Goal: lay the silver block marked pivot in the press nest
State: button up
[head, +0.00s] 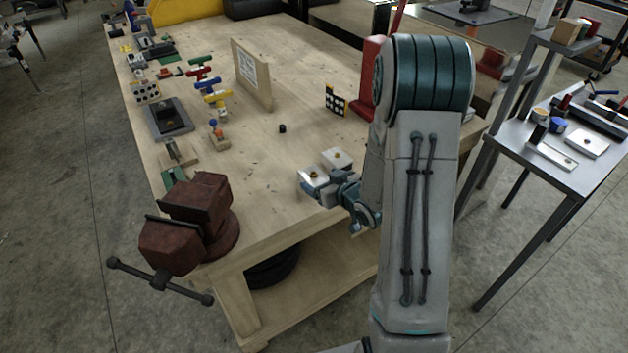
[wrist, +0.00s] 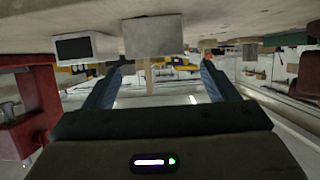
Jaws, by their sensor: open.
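Two silver blocks with brass-coloured spots on top sit on the wooden bench: a nearer one (head: 308,177) and a farther one (head: 340,156). The wrist view, upside down, shows one plain grey block (wrist: 153,36) and one with a dark front face (wrist: 87,48). No marking is readable, so I cannot tell which is the pivot block. My gripper (head: 320,187) is low at the nearer block; in the wrist view its fingers (wrist: 160,70) are apart, with the plain block ahead of them. A red upright machine (head: 370,78), perhaps the press, is partly behind my arm; its nest is hidden.
A dark red vise (head: 190,220) stands at the bench's near left corner. A small black cylinder (head: 282,128), a checkered card (head: 335,101) and an upright board (head: 252,75) stand farther back. The bench (head: 260,175) is clear left of the blocks. A side table (head: 545,175) is at right.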

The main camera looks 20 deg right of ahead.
aim_at(316, 175)
jog(key=shift+d+p+x, duration=0.2)
jog(key=shift+p+x, duration=0.75)
jog(key=shift+x, duration=2)
jog(key=shift+f, duration=0.15)
jog(key=c, duration=1.2)
jog(key=shift+c, duration=0.9)
